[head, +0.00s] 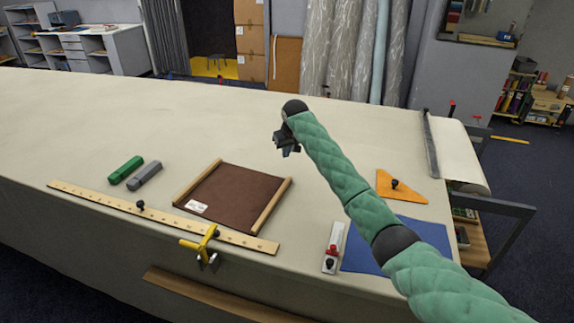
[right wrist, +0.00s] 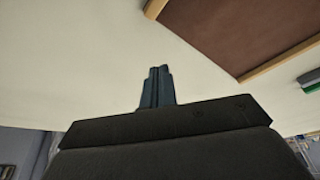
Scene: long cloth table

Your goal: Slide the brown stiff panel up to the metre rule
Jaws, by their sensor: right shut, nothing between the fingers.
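The brown stiff panel (head: 238,195) lies flat on the cloth table, with a light wooden strip along its left and right edges and a white label at its front left corner. It also shows at the top right of the right wrist view (right wrist: 225,28). The wooden metre rule (head: 165,216) lies along the table's front edge, in front of the panel, with a narrow strip of cloth between them. My right gripper (head: 287,148) is beyond the panel's far right corner, apart from it, shut and empty; its closed fingers show in the right wrist view (right wrist: 158,88). My left gripper is not in view.
A yellow clamp (head: 203,243) sits at the rule's right part, and a black knob (head: 140,205) stands on the rule. Green (head: 126,169) and grey (head: 145,174) blocks lie left of the panel. An orange triangle (head: 402,187) and blue sheet (head: 365,248) lie right. The far table is clear.

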